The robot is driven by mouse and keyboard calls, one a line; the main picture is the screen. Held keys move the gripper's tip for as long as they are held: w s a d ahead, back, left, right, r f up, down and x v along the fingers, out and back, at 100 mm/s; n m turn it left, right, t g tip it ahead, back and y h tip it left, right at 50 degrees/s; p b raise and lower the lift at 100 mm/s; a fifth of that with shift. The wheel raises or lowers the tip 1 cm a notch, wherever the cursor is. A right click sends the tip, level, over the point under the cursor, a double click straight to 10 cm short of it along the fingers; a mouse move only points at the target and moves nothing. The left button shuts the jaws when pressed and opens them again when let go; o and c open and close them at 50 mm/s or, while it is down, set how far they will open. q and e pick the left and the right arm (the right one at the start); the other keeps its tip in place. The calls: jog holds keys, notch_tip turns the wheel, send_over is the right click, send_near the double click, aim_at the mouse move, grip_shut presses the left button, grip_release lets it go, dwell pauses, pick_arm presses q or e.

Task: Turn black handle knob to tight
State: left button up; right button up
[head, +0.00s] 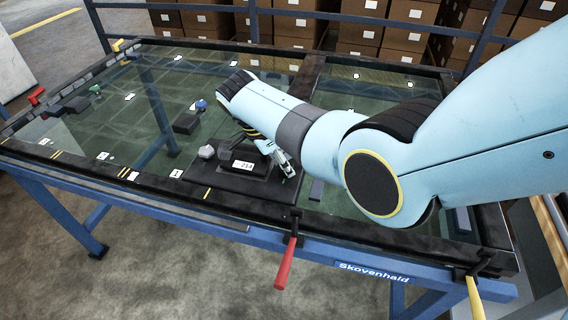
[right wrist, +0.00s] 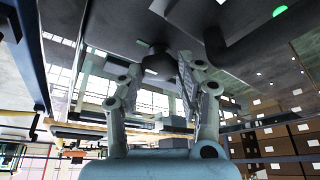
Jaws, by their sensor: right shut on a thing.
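My right arm reaches in from the right in the head view. Its gripper (head: 283,163) is low over the dark plate on the glass-topped trolley, beside a black block with a white number label (head: 243,165). In the right wrist view the two fingers of my right gripper (right wrist: 160,68) are closed around a dark rounded knob (right wrist: 158,62), the black handle knob. The knob itself is mostly hidden behind the gripper in the head view, and its turn angle cannot be told. My left gripper is not in view.
The trolley frame (head: 150,200) is blue with a black rim. A red lever (head: 286,262) and a yellow lever (head: 475,290) hang at its near edge. A grey knob (head: 207,151), a blue knob (head: 201,105) and a red one (head: 37,95) stand left of my gripper. Boxes (head: 300,30) stand behind.

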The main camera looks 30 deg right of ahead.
dwell(0.5)
jog(key=o, duration=1.1)
jog(key=shift+o, duration=0.2)
jog(key=shift+r, duration=0.1)
jog(key=v, duration=1.2)
jog(key=shift+w, duration=0.1)
